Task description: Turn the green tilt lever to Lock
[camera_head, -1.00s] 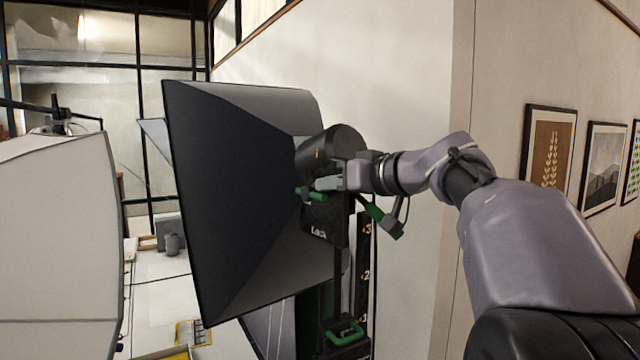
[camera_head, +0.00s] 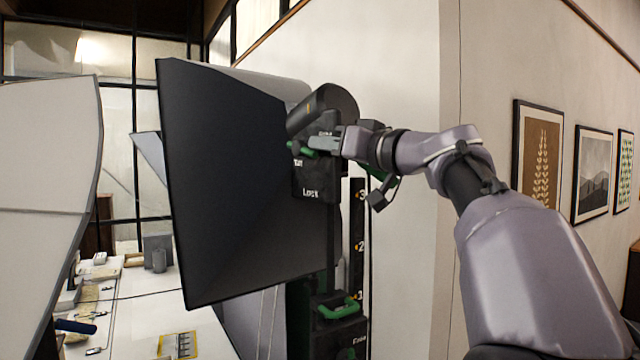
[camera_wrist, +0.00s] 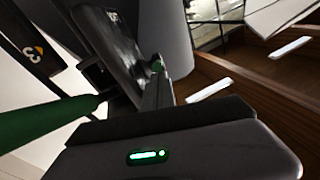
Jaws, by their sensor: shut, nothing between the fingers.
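A black panel (camera_head: 310,180) on the softbox's stand head carries the word "Lock" low on its face, with other labels partly covered. A green lever part (camera_head: 300,149) sticks out left at the panel's upper edge. My gripper (camera_head: 322,144) is shut with nothing held, its tips at this green part; I cannot tell whether they touch. A small green bit (camera_wrist: 157,65) shows beyond the fingers in the wrist view. A second green bar (camera_head: 388,181) shows behind my gripper; a large green bar (camera_wrist: 45,124) also crosses the left of the wrist view.
The large black softbox (camera_head: 235,185) stands left of the panel. A numbered post (camera_head: 357,245) and a lower green handle (camera_head: 338,307) are below. A pale softbox (camera_head: 45,180) is at far left. A wall with framed pictures (camera_head: 538,155) is at right.

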